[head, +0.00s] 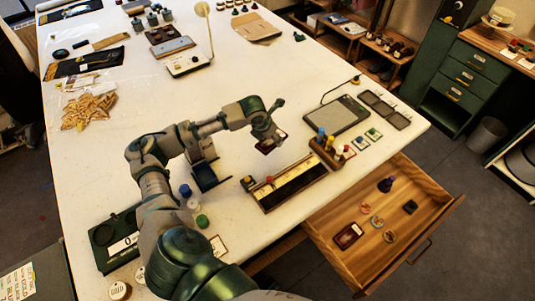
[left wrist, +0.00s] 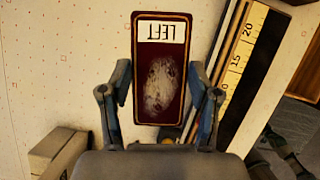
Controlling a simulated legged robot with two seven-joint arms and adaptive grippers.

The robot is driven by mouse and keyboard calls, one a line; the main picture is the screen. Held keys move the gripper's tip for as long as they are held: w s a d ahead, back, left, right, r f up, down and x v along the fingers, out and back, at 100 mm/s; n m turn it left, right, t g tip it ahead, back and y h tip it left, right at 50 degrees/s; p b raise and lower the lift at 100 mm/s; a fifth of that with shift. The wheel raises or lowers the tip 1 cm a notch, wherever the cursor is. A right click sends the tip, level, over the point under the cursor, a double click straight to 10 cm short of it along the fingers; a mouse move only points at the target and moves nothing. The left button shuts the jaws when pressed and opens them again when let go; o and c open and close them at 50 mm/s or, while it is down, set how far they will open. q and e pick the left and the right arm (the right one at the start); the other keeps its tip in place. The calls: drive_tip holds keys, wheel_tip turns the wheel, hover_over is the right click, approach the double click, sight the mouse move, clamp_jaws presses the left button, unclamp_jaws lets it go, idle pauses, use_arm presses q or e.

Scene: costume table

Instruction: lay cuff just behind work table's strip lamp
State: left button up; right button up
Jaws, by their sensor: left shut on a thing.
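My left gripper (head: 268,136) is shut on a flat dark red piece (left wrist: 158,105), apparently the cuff. The piece has a white label reading LEFT and a pale mottled oval. In the left wrist view it lies between the two fingers of my left gripper (left wrist: 160,85). In the head view it is above the white work table (head: 130,165). I cannot surely pick out the strip lamp; a thin-necked lamp (head: 203,9) on a pale base (head: 188,64) stands towards the back of the table. My right gripper is not in view.
A long dark tray with a ruler scale (head: 290,184) lies right of my left gripper. An open wooden drawer (head: 335,215) holds several small things. A dark tablet (head: 336,115) lies at the right. Bare tabletop lies between my arm and the lamp.

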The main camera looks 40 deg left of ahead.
sight(268, 143)
use_arm(q)
drive_tip(key=shift+w+a+r+m+h, duration=0.1)
drive_tip(key=shift+a+r+m+h, duration=0.25)
drive_tip(key=shift+r+m, duration=0.45)
drive_tip(key=shift+a+f+m, duration=0.1)
drive_tip(key=shift+m, duration=0.2)
drive_tip(key=f, duration=0.5)
drive_tip(key=shift+a+f, duration=0.25)
drive_tip(key=shift+a, duration=0.05)
drive_tip(key=shift+a+f, duration=0.15)
drive_tip(key=shift+f, duration=0.2)
wheel_tip(268, 143, down, 4)
drive_tip(key=shift+r, duration=0.2)
drive_tip(key=shift+d, duration=0.25)
drive_tip(key=o, duration=1.3)
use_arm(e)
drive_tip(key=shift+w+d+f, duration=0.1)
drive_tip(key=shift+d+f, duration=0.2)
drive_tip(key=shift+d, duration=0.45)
